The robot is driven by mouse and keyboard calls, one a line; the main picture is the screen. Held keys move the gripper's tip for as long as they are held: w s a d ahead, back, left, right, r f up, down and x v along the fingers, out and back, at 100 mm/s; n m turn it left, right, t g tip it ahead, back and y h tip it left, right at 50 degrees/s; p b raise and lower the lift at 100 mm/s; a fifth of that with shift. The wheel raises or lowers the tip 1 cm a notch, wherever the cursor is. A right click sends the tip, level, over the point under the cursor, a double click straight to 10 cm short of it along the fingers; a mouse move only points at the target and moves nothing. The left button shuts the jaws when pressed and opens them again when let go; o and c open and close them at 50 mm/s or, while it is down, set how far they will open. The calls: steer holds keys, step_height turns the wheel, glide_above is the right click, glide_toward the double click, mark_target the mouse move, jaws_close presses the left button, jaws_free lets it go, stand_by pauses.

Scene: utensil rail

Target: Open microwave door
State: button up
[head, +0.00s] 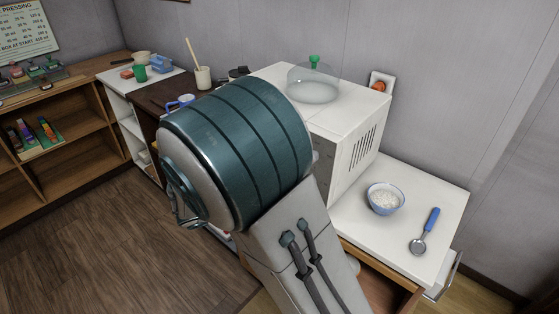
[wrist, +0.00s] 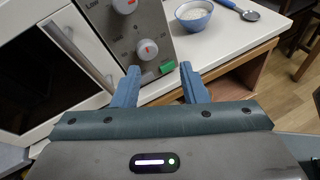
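The microwave (head: 345,150) is a white box on the white counter, its front mostly hidden by my arm in the head view. In the wrist view its door (wrist: 35,75) has a dark window and a pale bar handle (wrist: 78,52) and looks shut. Right of the door is a grey control panel (wrist: 135,38) with round knobs and a green button (wrist: 168,67). My gripper (wrist: 160,82) is open, with nothing between its two blue-grey fingers. Its fingertips appear near the panel's lower edge, right of the handle; contact cannot be told. The head view hides the gripper.
A clear dome with a green knob (head: 314,62) stands on the microwave. A blue bowl of white contents (head: 385,198) and a blue-handled scoop (head: 425,230) lie on the counter to its right. Wooden shelves (head: 70,130) stand at left. The floor between is clear.

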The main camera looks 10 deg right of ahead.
steer(key=w+a+n+t+h, duration=0.1)
steer(key=w+a+n+t, duration=0.3)
steer(key=a+n+t, duration=0.3)
steer(key=shift+m+g, duration=0.5)
steer(key=shift+m, duration=0.1)
steer(key=p+x, duration=0.1)
steer(key=x, duration=1.2)
steer(key=shift+w, duration=0.3)
steer(key=shift+c, duration=0.3)
jaws_close()
